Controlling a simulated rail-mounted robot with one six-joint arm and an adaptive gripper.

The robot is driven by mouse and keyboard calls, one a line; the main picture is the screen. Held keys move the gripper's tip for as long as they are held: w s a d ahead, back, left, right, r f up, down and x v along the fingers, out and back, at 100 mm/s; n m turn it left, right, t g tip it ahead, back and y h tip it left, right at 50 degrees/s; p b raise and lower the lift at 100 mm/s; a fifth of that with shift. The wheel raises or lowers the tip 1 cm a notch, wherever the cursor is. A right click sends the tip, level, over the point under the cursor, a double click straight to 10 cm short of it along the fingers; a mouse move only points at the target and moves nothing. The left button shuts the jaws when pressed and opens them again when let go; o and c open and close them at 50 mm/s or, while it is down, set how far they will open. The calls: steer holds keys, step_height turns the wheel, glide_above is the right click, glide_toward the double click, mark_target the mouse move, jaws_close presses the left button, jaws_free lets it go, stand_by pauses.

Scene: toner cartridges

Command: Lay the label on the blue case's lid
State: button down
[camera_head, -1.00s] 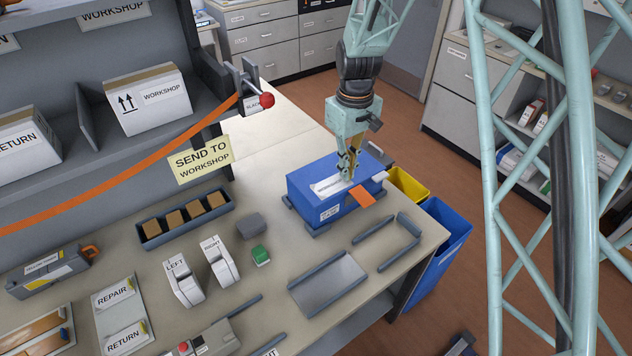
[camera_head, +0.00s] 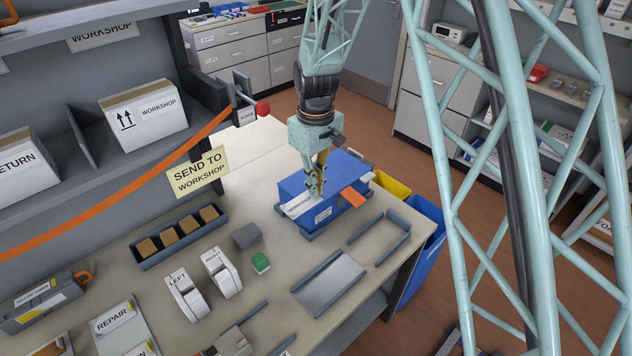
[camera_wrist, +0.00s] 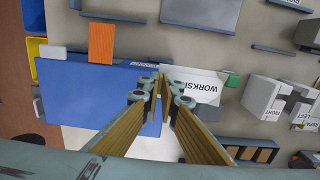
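The blue case (camera_head: 345,175) stands on the bench with its lid closed; it also shows in the wrist view (camera_wrist: 90,85). My gripper (camera_head: 315,186) is over the lid's left end, pointing down. In the wrist view its fingertips (camera_wrist: 161,84) are together at one end of the white label (camera_wrist: 200,88), which reads WORKSHOP in part. In the head view the label (camera_head: 299,205) sticks out past the lid's left front corner. It looks held by the gripper; whether it touches the lid is unclear.
LEFT and RIGHT white blocks (camera_head: 222,272), a green item (camera_head: 261,262) and a grey tray (camera_head: 328,283) are in front. A yellow SEND TO WORKSHOP sign (camera_head: 202,171) stands left. Yellow and blue bins (camera_head: 425,232) are right.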

steer(key=shift+w, duration=0.1)
steer(key=p, duration=0.1)
glide_above(327, 174)
steer(key=shift+s+f, duration=0.45)
steer(key=shift+f, duration=0.25)
steer(key=shift+w+d, duration=0.1)
steer(key=shift+w, duration=0.3)
steer(key=shift+f+p, duration=0.35)
steer(key=shift+f, duration=1.45)
steer(key=shift+f, duration=0.15)
steer(key=c, duration=3.3)
jaws_free()
steer(key=shift+c, duration=0.2)
steer(key=o, duration=0.4)
